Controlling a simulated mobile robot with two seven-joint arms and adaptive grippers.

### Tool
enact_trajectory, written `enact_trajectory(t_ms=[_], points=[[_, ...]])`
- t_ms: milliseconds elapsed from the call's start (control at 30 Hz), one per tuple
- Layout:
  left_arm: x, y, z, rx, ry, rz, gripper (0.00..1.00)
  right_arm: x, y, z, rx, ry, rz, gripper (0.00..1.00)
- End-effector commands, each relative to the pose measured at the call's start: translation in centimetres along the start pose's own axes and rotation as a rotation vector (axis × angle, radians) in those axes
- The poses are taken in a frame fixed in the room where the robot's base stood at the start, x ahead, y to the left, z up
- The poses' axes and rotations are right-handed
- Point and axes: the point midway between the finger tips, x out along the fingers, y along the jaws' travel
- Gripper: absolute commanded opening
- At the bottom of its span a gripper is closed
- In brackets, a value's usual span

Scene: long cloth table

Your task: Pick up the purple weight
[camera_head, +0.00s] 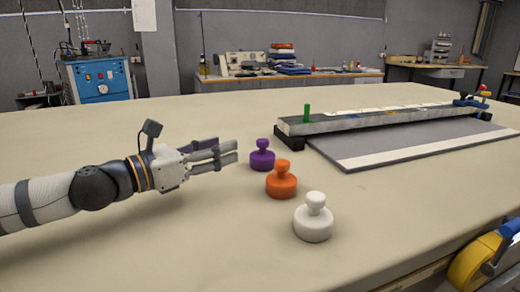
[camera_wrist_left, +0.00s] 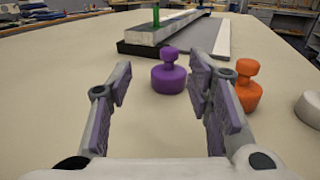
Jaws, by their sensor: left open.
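The purple weight (camera_head: 262,156) stands upright on the table in the head view, just beyond the fingertips of my left gripper (camera_head: 230,154). In the left wrist view the purple weight (camera_wrist_left: 169,76) stands ahead, between the lines of the two fingers and closer to the right one. My left gripper (camera_wrist_left: 160,85) is open and empty, with its fingers apart, low over the table. My right gripper is not in view.
An orange weight (camera_head: 281,180) and a white weight (camera_head: 314,218) stand in a row nearer the front. A long grey rail with a green peg (camera_head: 307,113) and a grey board (camera_head: 400,145) lie behind to the right. The table's left part is clear.

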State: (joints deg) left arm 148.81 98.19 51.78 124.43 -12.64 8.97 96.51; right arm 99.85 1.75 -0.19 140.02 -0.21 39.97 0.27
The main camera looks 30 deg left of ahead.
Motion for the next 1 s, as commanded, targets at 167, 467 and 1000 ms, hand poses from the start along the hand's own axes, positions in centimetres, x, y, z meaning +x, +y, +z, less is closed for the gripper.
enact_trajectory(t_ms=[167, 467, 1000], points=[[4.0, -0.1, -1.1, 0.002, 0.011, -0.004, 0.46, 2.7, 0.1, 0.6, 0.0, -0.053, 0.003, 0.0], [8.6, -0.8, -1.6, 0.001, 0.008, -0.004, 0.46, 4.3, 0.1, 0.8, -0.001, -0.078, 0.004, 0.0], [11.7, -0.9, -1.4, 0.0, 0.0, 0.0, 0.21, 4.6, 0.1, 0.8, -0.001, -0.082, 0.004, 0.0]])
